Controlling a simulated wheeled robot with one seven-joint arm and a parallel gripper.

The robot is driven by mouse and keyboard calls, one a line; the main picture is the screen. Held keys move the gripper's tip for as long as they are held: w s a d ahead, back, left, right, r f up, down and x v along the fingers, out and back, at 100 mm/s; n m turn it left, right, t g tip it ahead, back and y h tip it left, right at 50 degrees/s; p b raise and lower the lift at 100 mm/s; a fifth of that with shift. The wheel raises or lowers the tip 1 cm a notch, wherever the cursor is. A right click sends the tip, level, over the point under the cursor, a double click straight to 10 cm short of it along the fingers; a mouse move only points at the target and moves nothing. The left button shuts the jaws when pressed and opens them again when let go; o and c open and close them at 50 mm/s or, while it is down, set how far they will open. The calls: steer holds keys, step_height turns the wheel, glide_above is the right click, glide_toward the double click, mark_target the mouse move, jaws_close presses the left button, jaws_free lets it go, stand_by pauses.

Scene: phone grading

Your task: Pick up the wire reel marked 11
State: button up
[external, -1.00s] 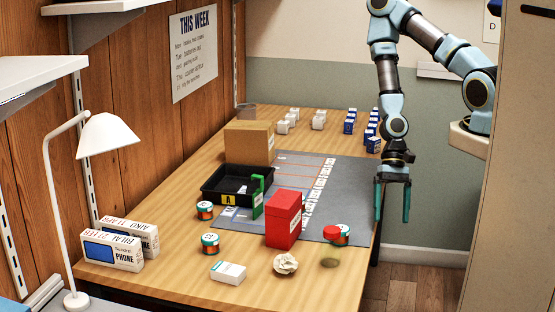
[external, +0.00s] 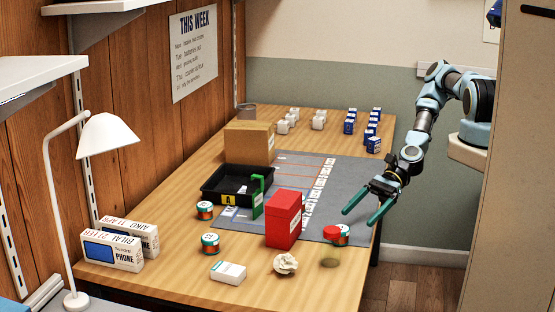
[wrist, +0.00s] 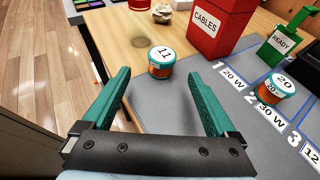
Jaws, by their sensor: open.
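The wire reel marked 11 (wrist: 161,63) stands upright near the mat's edge in the wrist view, with a white top and an orange and teal side. In the external view this reel (external: 342,236) is partly hidden behind a red-lidded clear jar. My gripper (external: 357,217) is open and empty, tilted down above the mat. In the wrist view my gripper (wrist: 157,76) has its fingers spread to either side, with the reel showing beyond and between the tips, apart from them. Another reel, marked 20 (wrist: 283,82), stands to the right by the lane labels.
The red CABLES box (external: 282,220) stands left of the reel. The red-lidded jar (external: 331,233) and crumpled paper (external: 286,264) are close by. A green READY stand (external: 257,199) and black tray (external: 225,198) are farther left. Bare grey mat (external: 345,180) lies behind the reel.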

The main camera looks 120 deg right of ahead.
mark_target(346, 226)
steer(key=shift+b+x, duration=1.1)
steer(key=shift+x, duration=0.8)
steer(key=shift+b+x, duration=1.1)
steer(key=shift+x, duration=1.3)
steer(key=shift+d+f, duration=0.1)
steer(key=shift+d, duration=0.05)
steer(key=shift+c, duration=0.4)
steer(key=c, duration=1.4)
